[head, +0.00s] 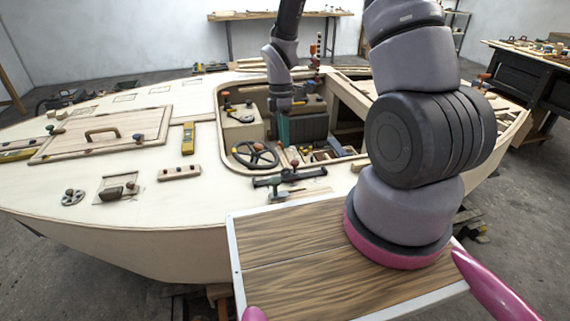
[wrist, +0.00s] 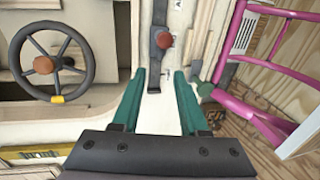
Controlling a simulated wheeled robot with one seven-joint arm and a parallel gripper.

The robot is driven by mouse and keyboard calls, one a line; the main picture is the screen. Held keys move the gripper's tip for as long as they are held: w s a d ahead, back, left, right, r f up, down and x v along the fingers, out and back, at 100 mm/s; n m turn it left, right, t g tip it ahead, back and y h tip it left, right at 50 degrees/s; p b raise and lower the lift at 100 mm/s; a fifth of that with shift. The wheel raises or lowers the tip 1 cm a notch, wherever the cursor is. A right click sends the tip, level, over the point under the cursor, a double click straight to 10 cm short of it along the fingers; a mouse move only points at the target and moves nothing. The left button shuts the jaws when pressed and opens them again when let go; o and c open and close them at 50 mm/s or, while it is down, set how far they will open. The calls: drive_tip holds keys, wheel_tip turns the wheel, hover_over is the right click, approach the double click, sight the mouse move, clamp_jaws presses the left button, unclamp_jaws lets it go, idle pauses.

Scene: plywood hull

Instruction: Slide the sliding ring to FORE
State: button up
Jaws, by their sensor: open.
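A dark straight rail (head: 266,182) lies along the near edge of the cockpit. In the wrist view the rail (wrist: 158,64) runs up the picture, with a red-brown knob (wrist: 164,40) on its dark slider, which I take for the sliding ring. The knob (head: 294,163) also shows in the head view. The lettering beside the rail is too small to read. My gripper (wrist: 160,74) is open and empty, its teal fingers apart, with the rail's lower end between the tips in the picture and the knob beyond them. In the head view my gripper (head: 283,132) hangs above the cockpit.
A steering wheel (wrist: 45,65) is left in the wrist view. A green knob (wrist: 205,90) stands close beside the right fingertip in the picture. Several other controls sit on the pale deck, including a yellow level-like piece (head: 188,138) and a hatch (head: 103,133).

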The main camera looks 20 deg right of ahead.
sight(285, 174)
drive_tip(key=f, duration=0.3)
drive_tip(key=s+f, duration=0.1)
drive_tip(key=f, duration=0.5)
drive_tip(key=shift+s, duration=0.4)
drive_tip(key=shift+c, duration=0.3)
clamp_jaws()
drive_tip(key=shift+a, duration=0.1)
idle(0.5)
